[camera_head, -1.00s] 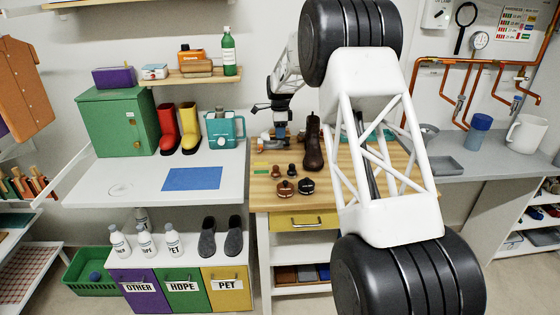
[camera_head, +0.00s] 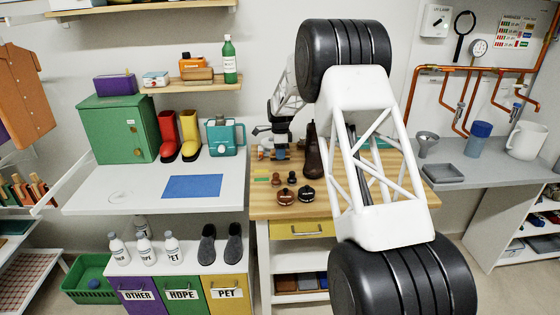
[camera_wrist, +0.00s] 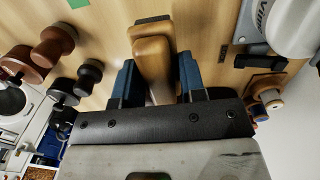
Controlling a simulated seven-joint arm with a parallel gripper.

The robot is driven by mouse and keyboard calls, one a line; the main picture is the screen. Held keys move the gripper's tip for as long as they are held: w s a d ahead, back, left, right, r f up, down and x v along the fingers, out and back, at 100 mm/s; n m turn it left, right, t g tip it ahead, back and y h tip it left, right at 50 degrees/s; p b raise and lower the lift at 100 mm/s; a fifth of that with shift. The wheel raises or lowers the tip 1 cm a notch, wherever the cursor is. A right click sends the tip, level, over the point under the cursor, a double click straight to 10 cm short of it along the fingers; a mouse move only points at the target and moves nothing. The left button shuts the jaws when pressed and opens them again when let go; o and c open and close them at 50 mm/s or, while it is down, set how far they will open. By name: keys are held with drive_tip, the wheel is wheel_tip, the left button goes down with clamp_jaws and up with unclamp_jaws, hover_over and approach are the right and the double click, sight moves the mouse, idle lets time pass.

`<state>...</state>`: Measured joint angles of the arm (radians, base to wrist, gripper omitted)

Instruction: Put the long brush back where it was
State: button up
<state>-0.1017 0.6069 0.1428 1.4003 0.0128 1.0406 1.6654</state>
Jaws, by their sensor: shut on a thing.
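My gripper (camera_wrist: 157,75) is shut on a tan wooden brush (camera_wrist: 152,48), which lies between its two blue fingers over the wooden bench top. In the head view my gripper (camera_head: 281,150) is small, at the back left of the wooden bench (camera_head: 262,207), left of the dark brown boot (camera_head: 313,157). A small green patch (camera_head: 262,180) lies on the bench in front of it; it also shows at the top left of the wrist view (camera_wrist: 78,3).
Small knobbed brown and black brushes (camera_head: 285,196) stand on the bench in front of my gripper; they show at left in the wrist view (camera_wrist: 55,45). A white table (camera_head: 120,210) with a blue mat (camera_head: 193,186) is left. My arm covers the bench's right part.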

drive_tip(key=shift+f, duration=0.1)
drive_tip(key=shift+f, duration=1.8)
drive_tip(key=shift+f, duration=0.1)
drive_tip(key=o, duration=0.9)
drive_tip(key=shift+w+r, duration=0.15)
drive_tip(key=shift+r, duration=2.9)
drive_tip(key=shift+w+r, duration=0.15)
drive_tip(key=shift+r, duration=2.9)
